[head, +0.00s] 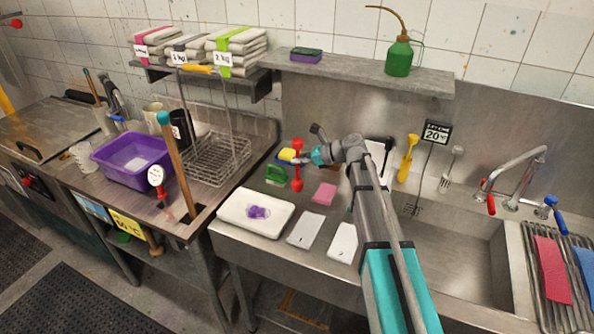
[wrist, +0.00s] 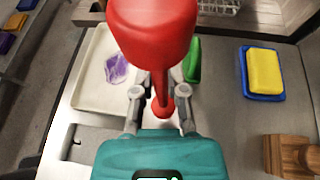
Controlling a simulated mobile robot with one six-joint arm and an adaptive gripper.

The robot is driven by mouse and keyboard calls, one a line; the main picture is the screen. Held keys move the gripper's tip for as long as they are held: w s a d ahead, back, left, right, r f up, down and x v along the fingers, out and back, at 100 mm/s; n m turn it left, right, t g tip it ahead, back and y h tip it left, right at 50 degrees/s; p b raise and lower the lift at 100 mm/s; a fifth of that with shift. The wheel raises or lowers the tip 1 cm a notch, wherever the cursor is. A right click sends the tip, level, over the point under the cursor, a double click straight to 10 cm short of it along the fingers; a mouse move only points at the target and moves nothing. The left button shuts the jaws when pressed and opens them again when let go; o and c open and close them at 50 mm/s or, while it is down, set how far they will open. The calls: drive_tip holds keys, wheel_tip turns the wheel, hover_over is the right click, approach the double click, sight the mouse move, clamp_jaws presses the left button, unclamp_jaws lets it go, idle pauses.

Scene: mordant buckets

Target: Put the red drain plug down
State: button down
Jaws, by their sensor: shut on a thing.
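The red drain plug (head: 297,172) is held upright in my gripper (head: 306,159), above the left part of the steel counter. In the wrist view the plug's wide red head (wrist: 152,28) is close to the camera, and its thin stem runs down between the two fingers of my gripper (wrist: 160,95). The fingers are shut on the stem. In the wrist view the plug hides part of the counter behind it. I cannot tell exactly how high its lower end is above the counter.
A white tray (head: 230,212) with a purple item lies to the left. A green object (head: 276,175) and a yellow sponge (head: 286,154) are close beside the plug. A pink sponge (head: 325,194) and white slabs (head: 306,230) lie nearby. The sink basin (head: 455,250) is at the right.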

sight(297, 167)
drive_tip(key=shift+w+a+f+b, duration=0.25)
drive_tip(key=shift+w+f+b, duration=0.2)
drive_tip(key=shift+f+b, duration=0.3)
drive_tip(key=shift+s+f+b, duration=0.1)
drive_tip(key=shift+f+b, duration=1.15)
drive_tip(key=shift+f, duration=0.2)
drive_tip(key=c, duration=0.7)
unclamp_jaws()
drive_tip(key=shift+r, duration=0.25)
